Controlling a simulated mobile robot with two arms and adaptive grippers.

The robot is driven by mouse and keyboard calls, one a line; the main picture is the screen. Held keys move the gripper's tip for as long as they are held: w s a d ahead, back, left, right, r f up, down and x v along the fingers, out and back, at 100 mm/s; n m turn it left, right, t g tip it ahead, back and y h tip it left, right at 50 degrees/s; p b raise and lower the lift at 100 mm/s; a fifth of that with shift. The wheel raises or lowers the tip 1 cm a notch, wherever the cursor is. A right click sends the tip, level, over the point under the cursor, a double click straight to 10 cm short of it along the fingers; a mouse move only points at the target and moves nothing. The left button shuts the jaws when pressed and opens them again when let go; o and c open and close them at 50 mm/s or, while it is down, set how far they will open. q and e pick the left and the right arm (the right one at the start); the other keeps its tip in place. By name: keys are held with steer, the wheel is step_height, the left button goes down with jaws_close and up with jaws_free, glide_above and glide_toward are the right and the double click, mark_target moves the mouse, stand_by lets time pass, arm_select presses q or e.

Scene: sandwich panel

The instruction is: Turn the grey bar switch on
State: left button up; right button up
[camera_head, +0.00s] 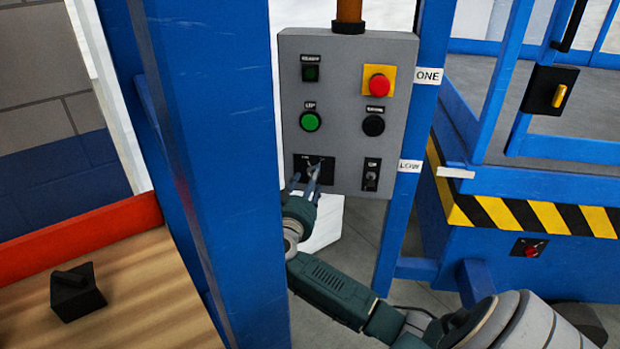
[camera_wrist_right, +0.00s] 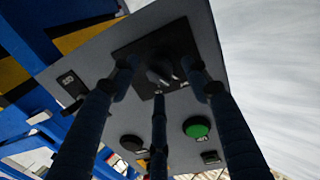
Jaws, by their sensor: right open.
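A grey control panel (camera_head: 342,100) hangs between blue posts. At its lower left is a black plate (camera_head: 328,180) with a dark bar-shaped rotary switch, mostly hidden behind my right gripper (camera_head: 307,180). In the right wrist view, this bar switch (camera_wrist_right: 161,70) shows between the spread fingers of my right gripper (camera_wrist_right: 159,78). The fingers are open and sit close in front of the switch; whether they touch it I cannot tell. A small toggle switch (camera_head: 371,175) sits at the panel's lower right. My left gripper is not in view.
The panel also carries a green button (camera_head: 310,122), a red button (camera_head: 379,84) on yellow and a black button (camera_head: 373,126). A thick blue post (camera_head: 215,150) stands close on the left. A blue frame with a striped edge (camera_head: 530,215) stands right.

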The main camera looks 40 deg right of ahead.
steer(key=shift+x, duration=0.95)
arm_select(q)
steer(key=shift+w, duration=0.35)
arm_select(e)
steer(key=shift+c, duration=0.2)
